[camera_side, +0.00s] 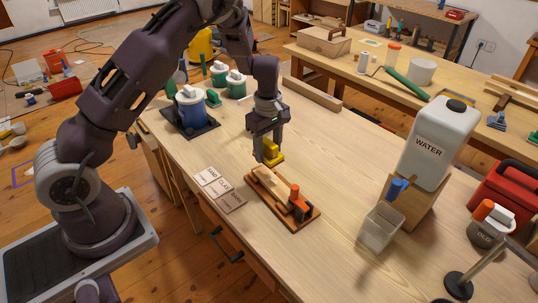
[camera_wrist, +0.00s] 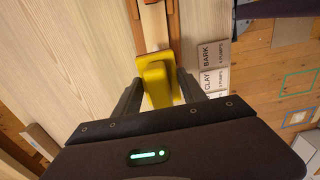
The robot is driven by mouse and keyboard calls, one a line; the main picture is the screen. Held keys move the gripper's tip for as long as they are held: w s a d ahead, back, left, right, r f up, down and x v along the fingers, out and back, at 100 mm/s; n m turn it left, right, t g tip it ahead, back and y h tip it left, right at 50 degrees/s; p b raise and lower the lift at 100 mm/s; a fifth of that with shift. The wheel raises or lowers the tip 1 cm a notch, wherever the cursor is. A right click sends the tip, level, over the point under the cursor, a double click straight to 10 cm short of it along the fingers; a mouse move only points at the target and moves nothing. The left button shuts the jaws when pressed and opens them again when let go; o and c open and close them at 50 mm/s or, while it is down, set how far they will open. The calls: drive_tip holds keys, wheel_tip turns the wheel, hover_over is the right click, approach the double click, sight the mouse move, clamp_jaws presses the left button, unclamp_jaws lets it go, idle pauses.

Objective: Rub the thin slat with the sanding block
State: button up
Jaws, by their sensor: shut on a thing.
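The sanding block is yellow (camera_side: 274,148) and sits between the fingers of my gripper (camera_side: 268,158), which is shut on it. In the wrist view the yellow block (camera_wrist: 155,80) lies between the two dark fingers (camera_wrist: 158,94). The thin slat (camera_side: 268,184) is pale wood and lies in a brown wooden holder (camera_side: 284,215) with an orange-topped clamp (camera_side: 295,191) at its near end. In the wrist view the slat (camera_wrist: 153,25) runs on beyond the block's far edge. The block is at the slat's far end; I cannot tell whether they touch.
Labelled cards (camera_side: 219,187) lie left of the holder. A blue container (camera_side: 190,108) stands on a dark tray behind. A water dispenser (camera_side: 433,145) and a clear bin (camera_side: 380,227) stand to the right. Bare tabletop lies between the holder and the bin.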

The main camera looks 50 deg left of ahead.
sight(268, 176)
drive_tip(key=shift+f, duration=3.7)
drive_tip(key=shift+d+f, duration=0.1)
drive_tip(key=shift+d, duration=0.2)
drive_tip(key=shift+c, duration=0.6)
drive_tip(key=shift+s+d+f, duration=0.1)
drive_tip(key=shift+s+d, duration=0.05)
drive_tip(key=shift+d, duration=1.4)
drive_tip(key=shift+a, duration=1.95)
drive_tip(key=shift+d+r, duration=0.1)
drive_tip(key=shift+r, duration=3.95)
